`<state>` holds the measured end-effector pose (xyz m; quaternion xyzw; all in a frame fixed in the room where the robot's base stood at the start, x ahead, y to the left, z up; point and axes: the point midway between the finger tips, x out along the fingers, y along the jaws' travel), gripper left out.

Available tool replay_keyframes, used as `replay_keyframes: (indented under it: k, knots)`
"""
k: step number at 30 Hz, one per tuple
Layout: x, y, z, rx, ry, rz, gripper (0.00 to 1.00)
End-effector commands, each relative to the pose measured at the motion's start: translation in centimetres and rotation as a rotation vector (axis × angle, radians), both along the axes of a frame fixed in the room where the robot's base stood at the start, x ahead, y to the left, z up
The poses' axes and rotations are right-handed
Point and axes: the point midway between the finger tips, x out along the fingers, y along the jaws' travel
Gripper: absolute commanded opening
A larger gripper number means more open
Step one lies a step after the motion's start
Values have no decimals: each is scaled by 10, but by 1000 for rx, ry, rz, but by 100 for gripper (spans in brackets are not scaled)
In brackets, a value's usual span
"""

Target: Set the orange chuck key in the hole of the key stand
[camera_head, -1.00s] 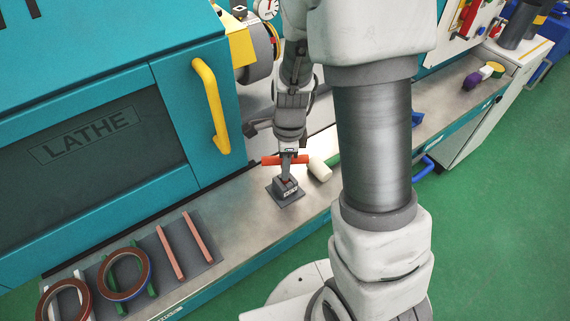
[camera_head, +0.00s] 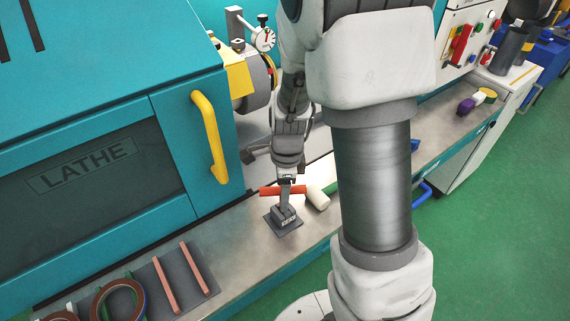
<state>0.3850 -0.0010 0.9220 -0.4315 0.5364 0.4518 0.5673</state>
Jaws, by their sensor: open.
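The orange chuck key (camera_head: 270,191) stands upright at the key stand, its orange crossbar level and its grey shank running down to the stand's block. The key stand (camera_head: 290,227) is a dark grey block on a flat square base on the metal bench ledge. The hole itself is too small and covered to see. My gripper (camera_head: 286,181) is open, pointing down right at the crossbar. I cannot tell whether its fingers touch the key.
A white-headed tool (camera_head: 318,200) lies close right of the stand. The teal lathe with its yellow handle (camera_head: 210,137) rises behind on the left. A grey mat (camera_head: 199,268) with pink bars lies front left. The ledge between mat and stand is clear.

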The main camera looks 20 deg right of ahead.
Motion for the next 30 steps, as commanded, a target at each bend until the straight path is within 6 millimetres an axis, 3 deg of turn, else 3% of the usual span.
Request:
replay_keyframes:
  k: [9,16,21,30]
  knots:
    - [0,-3,80,1,-8,1,63]
    - [-1,-6,130,1,-5,0,63]
    - [-2,-7,151,0,-3,0,63]
    - [-3,-8,159,0,0,-1,63]
